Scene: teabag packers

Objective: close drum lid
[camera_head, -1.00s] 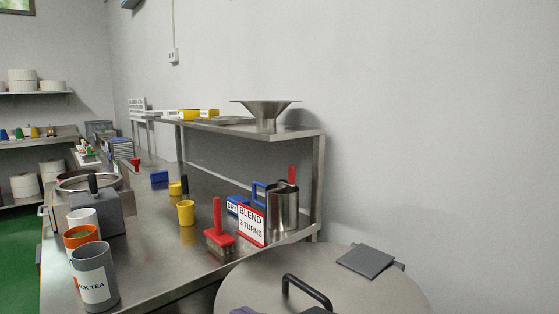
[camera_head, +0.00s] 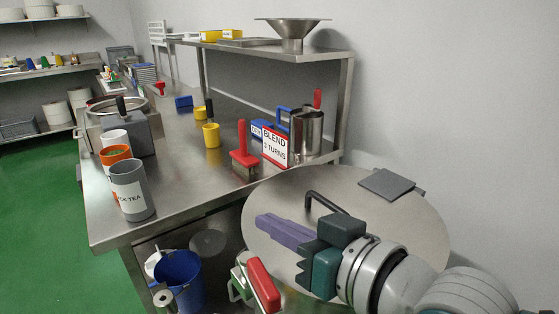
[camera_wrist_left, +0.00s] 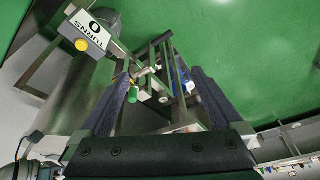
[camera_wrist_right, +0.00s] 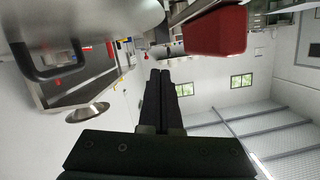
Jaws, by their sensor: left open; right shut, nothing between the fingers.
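The drum lid (camera_head: 412,225) is a round steel disc at the lower right of the head view, with a black bar handle (camera_head: 325,201) and a grey plate (camera_head: 388,184) at its far edge. I cannot tell whether it sits flush; the drum rim is hidden. My right gripper (camera_head: 262,222) is shut and empty, its purple fingers in front of the lid, below the handle. In the right wrist view, the lid (camera_wrist_right: 95,18) and handle are upper left of the shut fingers. My left gripper (camera_wrist_left: 155,82) is open and empty over the green floor, outside the head view.
A red grip (camera_head: 263,284) on a frame stands just below my right fingers. The steel bench (camera_head: 185,195) holds cups, a red brush (camera_head: 243,155) and a BLEND sign (camera_head: 275,147). A blue bucket (camera_head: 180,278) is under it. Green floor at left is clear.

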